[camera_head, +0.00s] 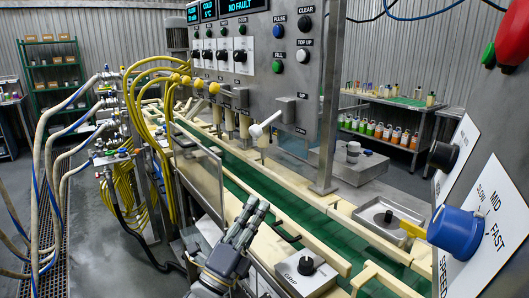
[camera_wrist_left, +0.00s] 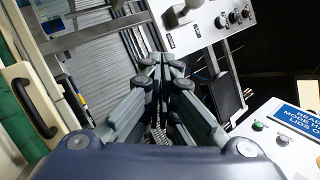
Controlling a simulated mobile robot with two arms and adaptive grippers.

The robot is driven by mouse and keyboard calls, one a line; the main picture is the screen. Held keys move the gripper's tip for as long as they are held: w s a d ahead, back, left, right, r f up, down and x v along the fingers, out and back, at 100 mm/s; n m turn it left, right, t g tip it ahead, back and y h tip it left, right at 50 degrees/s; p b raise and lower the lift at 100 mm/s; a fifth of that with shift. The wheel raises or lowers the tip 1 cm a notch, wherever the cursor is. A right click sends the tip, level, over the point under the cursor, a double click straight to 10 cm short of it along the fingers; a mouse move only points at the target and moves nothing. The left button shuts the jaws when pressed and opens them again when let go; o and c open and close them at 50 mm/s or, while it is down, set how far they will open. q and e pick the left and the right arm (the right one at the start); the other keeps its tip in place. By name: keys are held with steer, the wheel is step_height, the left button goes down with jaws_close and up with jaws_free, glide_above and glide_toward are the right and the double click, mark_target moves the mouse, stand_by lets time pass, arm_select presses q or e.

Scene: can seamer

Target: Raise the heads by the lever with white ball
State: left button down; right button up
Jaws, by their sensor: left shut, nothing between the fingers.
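The lever with the white ball (camera_head: 256,131) sticks out from the lower part of the upright steel panel (camera_head: 310,60), angled down and to the left. My left gripper (camera_head: 257,207) is low in front of the green conveyor, below the lever and clearly apart from it. Its fingers are shut and empty. In the left wrist view the fingertips (camera_wrist_left: 165,66) show close together with nothing between them. The filling heads (camera_head: 229,121) hang under the panel, left of the lever, above the conveyor. My right gripper is not in view.
The green conveyor (camera_head: 235,182) with cream rails runs diagonally beneath the panel. A knob box (camera_head: 306,268) stands right of my left gripper. A blue speed dial (camera_head: 456,232) is at the far right. Yellow hoses (camera_head: 150,100) crowd the left side.

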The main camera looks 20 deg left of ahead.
mark_target(268, 121)
arm_select(q)
steer(key=r+m+h, duration=0.2)
steer(key=shift+s+d+r+m+t+h, duration=0.15)
steer(key=shift+s+r+m+t+h, duration=0.15)
steer(key=shift+m, duration=0.1)
steer(key=shift+w, duration=0.1)
steer(key=w+r+p, duration=0.5)
steer(key=w+r, duration=0.3)
steer(key=shift+a+r+p, duration=0.15)
steer(key=shift+a+p, duration=0.1)
steer(key=shift+p, duration=0.15)
steer(key=shift+d, duration=0.1)
